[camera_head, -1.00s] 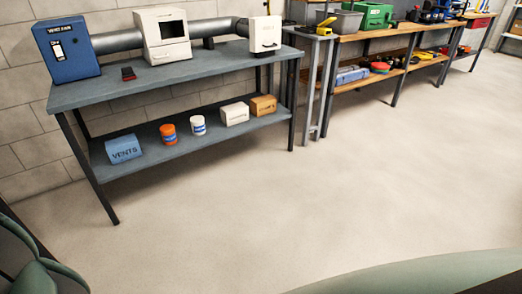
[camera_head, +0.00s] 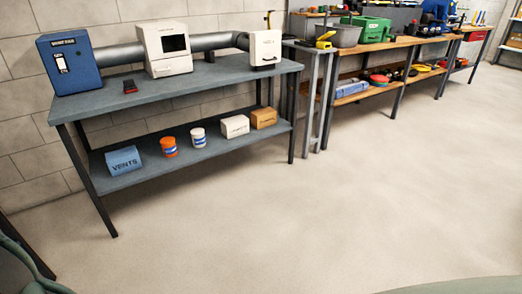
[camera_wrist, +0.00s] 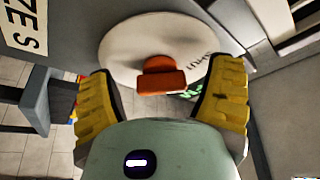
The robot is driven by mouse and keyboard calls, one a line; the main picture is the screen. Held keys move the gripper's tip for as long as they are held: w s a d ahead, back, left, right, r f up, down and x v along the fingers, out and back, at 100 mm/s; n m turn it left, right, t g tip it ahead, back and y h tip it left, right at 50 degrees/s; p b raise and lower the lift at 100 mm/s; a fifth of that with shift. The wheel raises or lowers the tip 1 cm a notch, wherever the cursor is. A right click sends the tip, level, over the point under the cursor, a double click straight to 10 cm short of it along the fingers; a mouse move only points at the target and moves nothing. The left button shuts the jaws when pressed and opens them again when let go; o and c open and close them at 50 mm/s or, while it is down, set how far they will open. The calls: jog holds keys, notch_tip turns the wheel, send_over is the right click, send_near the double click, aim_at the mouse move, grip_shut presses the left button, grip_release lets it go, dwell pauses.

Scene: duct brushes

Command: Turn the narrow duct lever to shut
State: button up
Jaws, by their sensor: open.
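In the wrist view an orange lever (camera_wrist: 161,77) sits on a pale round plate (camera_wrist: 122,50) fixed to a grey surface. Dark lettering, partly hidden, shows on the plate right of the lever. My gripper (camera_wrist: 160,88) is open, with one yellow finger to each side of the lever. I see a gap on both sides, and contact does not show. Neither the lever nor my gripper can be made out in the head view.
A blue vent fan box (camera_head: 66,72), a grey duct (camera_head: 117,54) and two white housings (camera_head: 167,48) (camera_head: 265,48) stand on a grey bench (camera_head: 218,78). Boxes and tubs fill its lower shelf. Wooden benches with tools stand right. The floor (camera_head: 300,225) in front is clear.

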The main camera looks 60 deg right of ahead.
jog(key=shift+d, duration=0.1)
jog(key=v, duration=0.7)
jog(key=shift+d, duration=0.2)
dwell(0.5)
